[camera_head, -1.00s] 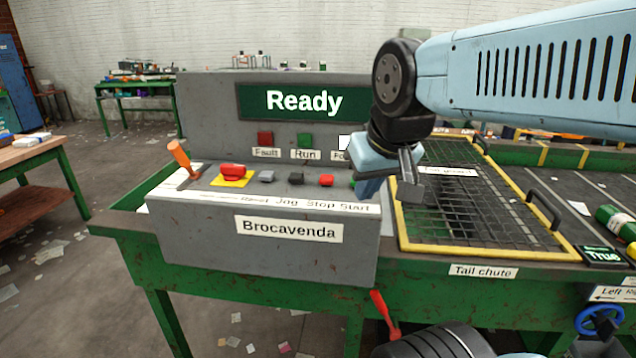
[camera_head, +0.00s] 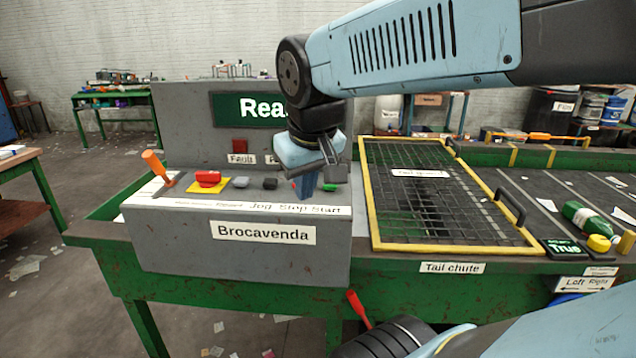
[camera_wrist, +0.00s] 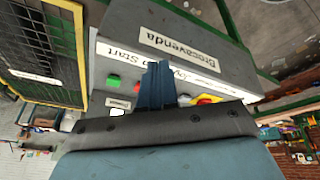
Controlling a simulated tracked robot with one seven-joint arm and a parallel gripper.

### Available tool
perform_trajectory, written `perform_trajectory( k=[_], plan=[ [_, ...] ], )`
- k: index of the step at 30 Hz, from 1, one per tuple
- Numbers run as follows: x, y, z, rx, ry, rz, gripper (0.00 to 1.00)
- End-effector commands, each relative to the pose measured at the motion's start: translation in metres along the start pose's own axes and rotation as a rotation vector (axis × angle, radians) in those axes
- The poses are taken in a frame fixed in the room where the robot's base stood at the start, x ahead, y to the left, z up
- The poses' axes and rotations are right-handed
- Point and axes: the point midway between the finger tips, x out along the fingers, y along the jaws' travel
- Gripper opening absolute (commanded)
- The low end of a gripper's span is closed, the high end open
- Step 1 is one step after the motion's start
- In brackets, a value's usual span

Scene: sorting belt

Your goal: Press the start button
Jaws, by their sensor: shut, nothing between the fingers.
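The green start button (camera_head: 329,187) is at the right end of the button row on the grey Brocavenda console (camera_head: 170,232), above the "Start" label. It also shows in the wrist view (camera_wrist: 113,82). My gripper (camera_head: 305,192) is shut and empty, pointing down just left of the start button, around the stop button. It hides most of the red stop button, of which a bit shows in the wrist view (camera_wrist: 137,87). In the wrist view my blue fingertips (camera_wrist: 153,72) are beside the green button, apart from it in the picture. I cannot tell their height above the panel.
A red button on a yellow plate (camera_head: 208,179) and an orange lever (camera_head: 157,165) are at the console's left. The console's display (camera_head: 240,108) is partly covered by my arm. A yellow-framed mesh guard (camera_head: 440,246) lies right of the console.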

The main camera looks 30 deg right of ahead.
Motion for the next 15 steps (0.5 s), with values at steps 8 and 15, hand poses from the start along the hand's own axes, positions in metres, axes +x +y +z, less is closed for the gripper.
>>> perform_trajectory(
  k=[8,15],
  plan=[
    [0.010,0.046,-0.044,-0.142,-0.271,0.160,0.00],
    [0.020,0.089,-0.086,-0.249,-0.511,0.300,0.00]
  ],
)
